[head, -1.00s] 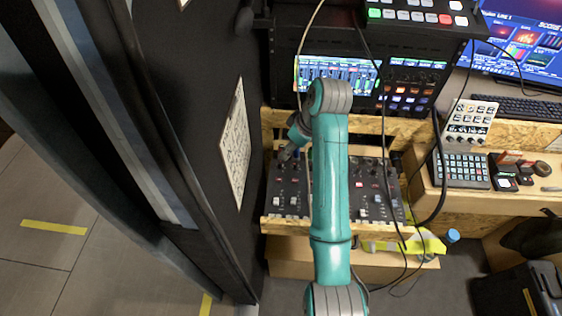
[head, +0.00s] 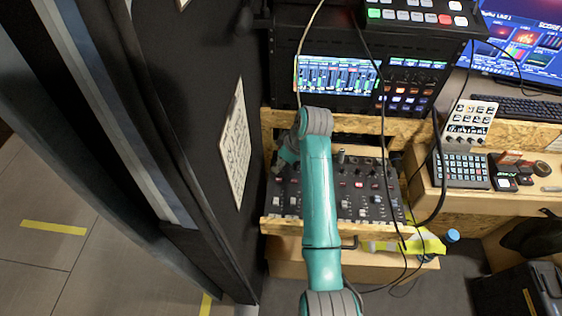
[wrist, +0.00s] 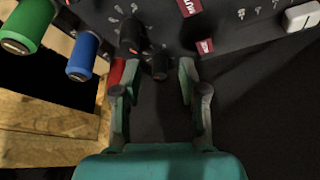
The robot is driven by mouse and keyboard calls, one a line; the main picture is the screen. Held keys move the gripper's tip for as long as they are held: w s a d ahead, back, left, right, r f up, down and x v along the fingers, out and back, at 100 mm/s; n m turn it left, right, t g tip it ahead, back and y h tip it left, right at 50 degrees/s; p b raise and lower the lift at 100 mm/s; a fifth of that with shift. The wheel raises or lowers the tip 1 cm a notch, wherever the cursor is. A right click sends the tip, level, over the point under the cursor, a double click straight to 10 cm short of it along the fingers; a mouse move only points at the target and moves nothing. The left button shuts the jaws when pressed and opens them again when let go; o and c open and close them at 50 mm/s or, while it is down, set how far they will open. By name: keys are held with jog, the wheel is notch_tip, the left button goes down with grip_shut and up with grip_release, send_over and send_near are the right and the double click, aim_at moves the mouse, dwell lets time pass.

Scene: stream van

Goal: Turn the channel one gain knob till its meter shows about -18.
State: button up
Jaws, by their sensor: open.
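The mixer (head: 350,194) lies on a wooden shelf in the head view, partly covered by my arm. My gripper (wrist: 157,68) is open in the wrist view. A small black knob (wrist: 160,66) shows between its fingertips, with a gap to either side. A larger black knob (wrist: 131,36) stands just beyond the left finger. I cannot tell which is the channel one gain knob. In the head view my gripper is at the mixer's left end, its fingers hard to make out. The meter screen (head: 340,76) shows green bars behind the mixer, too small to read.
Green (wrist: 28,24) and blue (wrist: 83,56) plugs stick out left of the knobs, and a red plug (wrist: 116,74) is close to the left finger. A dark wall panel (head: 195,120) stands close on the left. A black cable (head: 440,170) hangs on the right.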

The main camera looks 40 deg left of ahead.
jog(key=shift+a+f, duration=0.1)
jog(key=shift+f, duration=0.1)
grip_shut()
jog(key=shift+m+t, duration=0.9)
jog(key=shift+m, duration=1.5)
grip_release()
